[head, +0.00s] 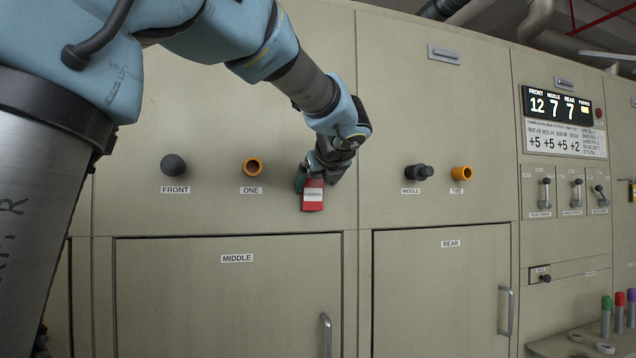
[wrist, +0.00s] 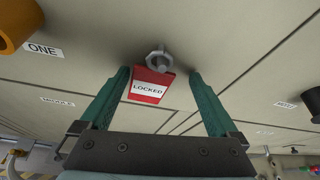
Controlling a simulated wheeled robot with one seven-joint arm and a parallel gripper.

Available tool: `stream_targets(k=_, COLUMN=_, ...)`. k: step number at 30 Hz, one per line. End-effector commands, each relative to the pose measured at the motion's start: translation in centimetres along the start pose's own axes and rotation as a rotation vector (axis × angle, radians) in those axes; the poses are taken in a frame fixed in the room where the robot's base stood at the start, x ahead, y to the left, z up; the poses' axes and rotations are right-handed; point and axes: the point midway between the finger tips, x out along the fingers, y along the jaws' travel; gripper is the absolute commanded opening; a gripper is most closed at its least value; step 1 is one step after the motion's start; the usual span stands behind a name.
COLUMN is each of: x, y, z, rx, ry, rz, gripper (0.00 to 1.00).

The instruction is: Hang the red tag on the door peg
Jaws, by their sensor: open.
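The red tag (head: 313,197), marked LOCKED in the wrist view (wrist: 149,88), is upright against the cream panel just above the MIDDLE door (head: 225,295). A metal peg (wrist: 158,60) sticks out at the tag's top edge and overlaps it. The tag appears to hang there, though its hole is not clear. My gripper (head: 312,180) is at the tag, its green fingers open. In the wrist view my gripper (wrist: 158,88) has one finger on each side of the tag, with visible gaps. The peg is hidden by my gripper in the head view.
Left of the tag are an orange ring (head: 252,167) labelled ONE and a dark knob (head: 173,165) labelled FRONT. To the right are a dark MIDDLE knob (head: 419,172) and an orange ring (head: 462,173). Door handles (head: 326,335) stick out below. A display (head: 558,104) is far right.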

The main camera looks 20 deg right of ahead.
Motion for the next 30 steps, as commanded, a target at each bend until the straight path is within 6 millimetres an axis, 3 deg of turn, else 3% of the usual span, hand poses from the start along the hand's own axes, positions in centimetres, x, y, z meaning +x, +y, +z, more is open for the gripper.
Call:
stream_targets(k=5, x=-1.4, y=0.0, z=-0.1, rx=-0.002, ry=0.000, rz=-0.004, gripper=0.96)
stream_targets(k=18, x=-9.3, y=0.0, z=-0.1, rx=-0.001, ry=0.000, rz=-0.002, gripper=0.96)
stream_targets(k=24, x=-10.7, y=0.0, z=0.0, rx=-0.001, ry=0.000, rz=-0.002, gripper=0.96)
stream_targets(k=30, x=-10.6, y=0.2, z=-0.2, rx=-0.007, ry=0.005, rz=0.004, gripper=0.96)
